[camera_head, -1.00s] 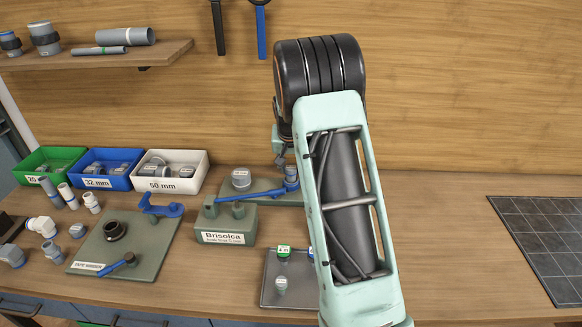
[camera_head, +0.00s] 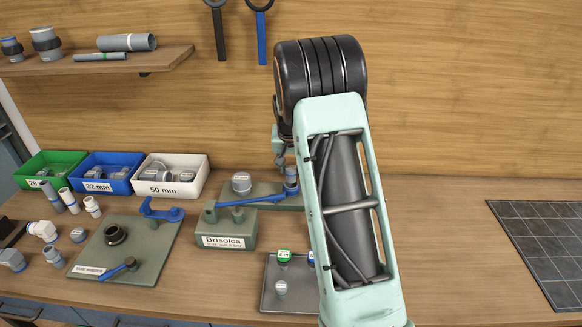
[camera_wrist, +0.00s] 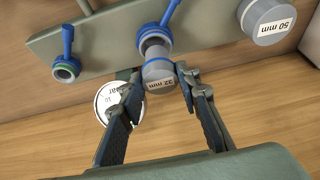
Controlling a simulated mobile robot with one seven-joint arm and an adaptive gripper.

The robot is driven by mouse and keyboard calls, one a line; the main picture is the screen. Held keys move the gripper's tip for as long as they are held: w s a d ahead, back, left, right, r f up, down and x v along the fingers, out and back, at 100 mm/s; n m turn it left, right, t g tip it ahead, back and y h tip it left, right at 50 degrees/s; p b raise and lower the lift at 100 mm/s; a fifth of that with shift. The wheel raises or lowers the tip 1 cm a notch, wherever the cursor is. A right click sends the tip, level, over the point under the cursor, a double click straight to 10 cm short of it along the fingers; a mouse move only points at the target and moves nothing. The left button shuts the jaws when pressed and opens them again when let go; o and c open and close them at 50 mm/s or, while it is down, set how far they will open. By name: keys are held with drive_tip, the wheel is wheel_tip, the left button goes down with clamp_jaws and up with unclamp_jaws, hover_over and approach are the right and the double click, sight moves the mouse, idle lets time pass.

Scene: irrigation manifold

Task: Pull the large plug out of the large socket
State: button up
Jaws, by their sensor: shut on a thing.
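In the wrist view a grey plug (camera_wrist: 158,76) labelled 32 mm sits between the fingertips of my gripper (camera_wrist: 161,73), which is shut on it. The plug lines up with a blue-rimmed socket (camera_wrist: 153,42) on the grey-green manifold block (camera_wrist: 100,43). It lies against the rim; I cannot tell how deep it is seated. A larger grey cap (camera_wrist: 268,22) labelled 50 mm is on the block to the right; it also shows in the head view (camera_head: 241,184). In the head view my arm hides most of the gripper and the plug.
A round white gauge (camera_wrist: 112,101) is beside the left finger. Blue levers (camera_wrist: 170,12) stand over the sockets. The Brisolca box (camera_head: 226,232) is in front of the manifold, and a grey tray (camera_head: 282,300) with caps is nearer. The table to the right is clear up to a dark grid mat (camera_head: 540,240).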

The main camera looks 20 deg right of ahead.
sight(291, 169)
drive_tip(key=shift+r+p, duration=0.4)
drive_tip(key=shift+r, duration=0.5)
drive_tip(key=shift+r+p, duration=1)
drive_tip(key=shift+r, duration=1.05)
drive_tip(key=shift+s, duration=0.1)
